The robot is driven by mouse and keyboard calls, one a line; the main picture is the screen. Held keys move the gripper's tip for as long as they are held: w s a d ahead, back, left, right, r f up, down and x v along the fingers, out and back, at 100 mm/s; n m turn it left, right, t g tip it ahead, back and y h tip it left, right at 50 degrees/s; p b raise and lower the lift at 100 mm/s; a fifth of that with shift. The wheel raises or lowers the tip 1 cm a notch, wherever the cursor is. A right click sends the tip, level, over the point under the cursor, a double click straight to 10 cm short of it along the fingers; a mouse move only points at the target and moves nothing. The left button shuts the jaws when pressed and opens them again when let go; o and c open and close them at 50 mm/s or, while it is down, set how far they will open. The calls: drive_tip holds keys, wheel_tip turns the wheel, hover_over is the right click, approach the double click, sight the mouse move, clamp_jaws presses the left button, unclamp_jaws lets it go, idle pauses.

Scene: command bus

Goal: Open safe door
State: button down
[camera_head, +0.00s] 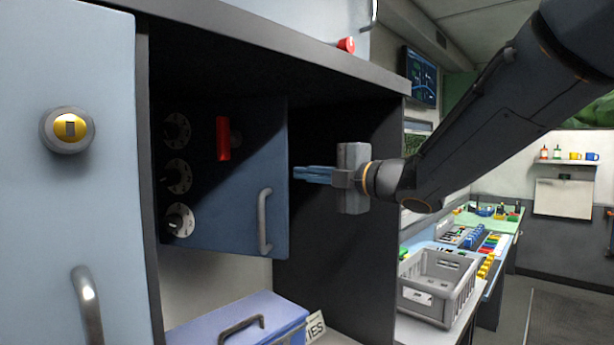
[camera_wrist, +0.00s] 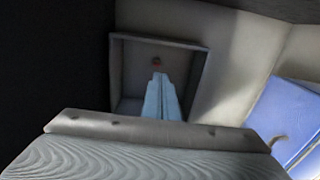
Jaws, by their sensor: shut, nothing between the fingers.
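The safe door (camera_head: 240,170) is a blue-grey panel inside the dark cabinet bay. It carries a column of dials (camera_head: 178,176) at left, a red lever (camera_head: 223,139) and a grey bar handle (camera_head: 265,221) at its right edge. It looks angled, with its right edge nearer the camera. My gripper (camera_head: 297,173) is shut and empty just right of that edge, above and right of the handle. In the wrist view its blue fingers (camera_wrist: 158,80) point toward a square, open-fronted recess (camera_wrist: 205,70) with a small reddish spot inside. I cannot tell whether the fingers touch anything.
A blue case (camera_head: 235,325) with a handle stands below the safe door. A closed cabinet door (camera_head: 65,200) with a yellow-faced knob is at left. The bay's dark side wall (camera_head: 330,260) is close to my gripper. A grey crate (camera_head: 435,285) stands to the right.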

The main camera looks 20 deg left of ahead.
sight(250, 180)
drive_tip(key=shift+s+a, duration=0.1)
drive_tip(key=s+a+b, duration=0.2)
drive_tip(key=s, duration=0.4)
drive_tip(key=s+a+b, duration=0.3)
drive_tip(key=s, duration=0.3)
drive_tip(key=s+a+b, duration=0.3)
drive_tip(key=s, duration=0.4)
drive_tip(key=shift+s, duration=0.1)
idle(1.7)
drive_tip(key=shift+d, duration=0.1)
drive_tip(key=shift+w+d+p, duration=0.35)
drive_tip(key=shift+w, duration=0.6)
drive_tip(key=shift+w+d+p, duration=0.4)
drive_tip(key=shift+w, duration=0.5)
drive_tip(key=shift+w+d+p, duration=0.35)
drive_tip(key=shift+w, duration=0.6)
